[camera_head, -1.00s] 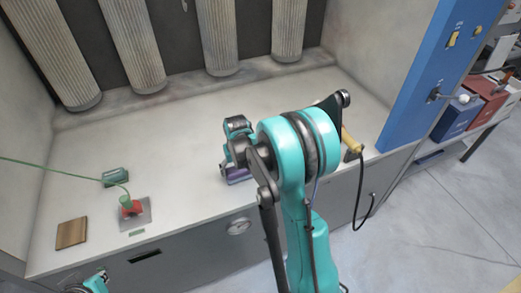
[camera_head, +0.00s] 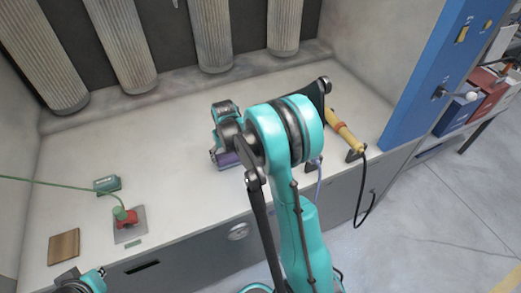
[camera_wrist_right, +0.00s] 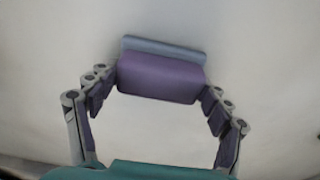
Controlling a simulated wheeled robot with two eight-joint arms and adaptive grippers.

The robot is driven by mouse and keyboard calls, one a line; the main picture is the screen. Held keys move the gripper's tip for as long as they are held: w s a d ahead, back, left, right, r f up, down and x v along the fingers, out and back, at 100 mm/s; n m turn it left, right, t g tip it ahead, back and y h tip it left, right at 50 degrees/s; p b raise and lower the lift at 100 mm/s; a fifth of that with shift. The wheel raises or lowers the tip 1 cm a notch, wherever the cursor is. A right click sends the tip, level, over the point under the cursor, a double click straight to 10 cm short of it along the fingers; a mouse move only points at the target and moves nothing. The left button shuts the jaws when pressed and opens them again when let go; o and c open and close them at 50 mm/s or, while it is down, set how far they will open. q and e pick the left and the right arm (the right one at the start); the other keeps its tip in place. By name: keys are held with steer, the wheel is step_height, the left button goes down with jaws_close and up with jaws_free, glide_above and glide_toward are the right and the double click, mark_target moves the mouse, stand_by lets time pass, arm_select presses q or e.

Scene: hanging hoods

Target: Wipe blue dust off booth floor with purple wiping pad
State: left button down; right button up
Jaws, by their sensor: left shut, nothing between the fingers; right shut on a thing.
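The purple wiping pad (camera_head: 228,159) is low over the pale booth floor (camera_head: 165,165), partly hidden by my right arm. My right gripper (camera_head: 220,138) is shut on it. In the right wrist view the pad (camera_wrist_right: 160,78) sits between the two fingertips, with a grey-blue strip along its far edge. I cannot tell whether the pad touches the floor. My left gripper (camera_head: 97,279) is shut and empty at the lower left, mostly out of frame. I can make out no clear blue dust on the visible floor.
Pleated filters (camera_head: 212,35) hang at the back. A red-topped fixture (camera_head: 126,217), a teal block (camera_head: 107,185) and a wooden block (camera_head: 64,246) are at the left. A yellow-handled tool (camera_head: 344,132) with a black cable is at the right. The middle floor is clear.

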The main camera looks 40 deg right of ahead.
steer(key=shift+w, duration=0.4)
steer(key=shift+w+d+r+p, duration=0.1)
steer(key=shift+w+r+p, duration=0.15)
steer(key=shift+r, duration=0.3)
steer(key=shift+w+d+r+p, duration=0.15)
steer(key=shift+r+p, duration=0.2)
steer(key=shift+r, duration=0.2)
steer(key=shift+s+a+r+p, duration=0.1)
steer(key=shift+s+r+p, duration=0.15)
steer(key=shift+r, duration=0.25)
steer(key=shift+s+a+r+p, duration=0.1)
steer(key=shift+r+p, duration=0.15)
steer(key=shift+r, duration=0.25)
steer(key=shift+w+r+p, duration=0.2)
steer(key=shift+r+p, duration=0.6)
steer(key=shift+r, duration=0.15)
steer(key=shift+s+r+p, duration=0.1)
steer(key=shift+r+p, duration=0.6)
steer(key=shift+r, duration=0.45)
arm_select(q)
steer(key=r, duration=0.5)
steer(key=shift+w+d+r, duration=0.1)
steer(key=shift+w+d, duration=0.15)
steer(key=shift+d, duration=0.15)
